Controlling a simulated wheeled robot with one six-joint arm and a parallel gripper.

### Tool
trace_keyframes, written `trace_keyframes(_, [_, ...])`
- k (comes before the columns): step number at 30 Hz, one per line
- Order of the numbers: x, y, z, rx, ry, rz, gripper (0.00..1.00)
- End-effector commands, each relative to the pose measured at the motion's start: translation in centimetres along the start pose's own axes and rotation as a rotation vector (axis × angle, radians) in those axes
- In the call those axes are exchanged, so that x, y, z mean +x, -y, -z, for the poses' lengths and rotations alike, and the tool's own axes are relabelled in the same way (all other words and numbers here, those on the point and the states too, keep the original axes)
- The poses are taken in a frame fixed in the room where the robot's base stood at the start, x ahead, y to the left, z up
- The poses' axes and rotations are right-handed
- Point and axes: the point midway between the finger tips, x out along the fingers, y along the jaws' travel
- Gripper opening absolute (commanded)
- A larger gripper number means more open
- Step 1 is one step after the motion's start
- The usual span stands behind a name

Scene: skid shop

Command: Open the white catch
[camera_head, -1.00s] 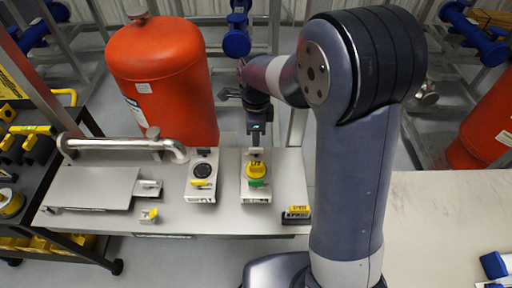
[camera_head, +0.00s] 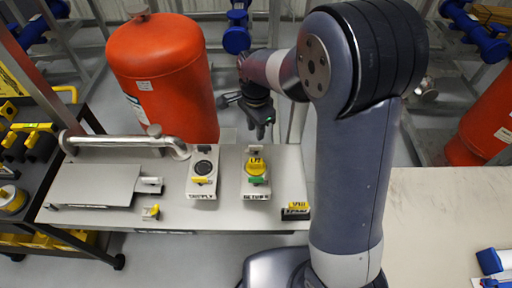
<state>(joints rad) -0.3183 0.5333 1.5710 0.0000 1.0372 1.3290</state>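A small white catch (camera_head: 151,185) sits on the bench at the right edge of a flat grey plate (camera_head: 95,185). A similar small catch with a yellow part (camera_head: 151,212) is just in front of it. My gripper (camera_head: 264,134) hangs in the air behind the box with the round yellow tag, well to the right of the white catch and apart from it. Its dark fingers point down and hold nothing that I can see. They are too small to tell how far apart they are.
Two boxes stand mid-bench: one with a dark dial (camera_head: 203,168), one with a yellow tag and green handle (camera_head: 256,174). A silver pipe (camera_head: 120,142) runs behind the plate. A red tank (camera_head: 162,80) stands behind the bench. A small black block (camera_head: 296,211) lies at right.

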Motion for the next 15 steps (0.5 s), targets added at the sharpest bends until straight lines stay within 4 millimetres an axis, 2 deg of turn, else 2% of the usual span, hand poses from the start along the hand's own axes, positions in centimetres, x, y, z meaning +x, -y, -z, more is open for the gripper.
trace_keyframes(10, [-0.03,-0.01,0.00,-0.029,0.000,0.000,0.30])
trace_keyframes(15, [-0.32,-0.01,0.00,-0.175,0.000,0.000,0.30])
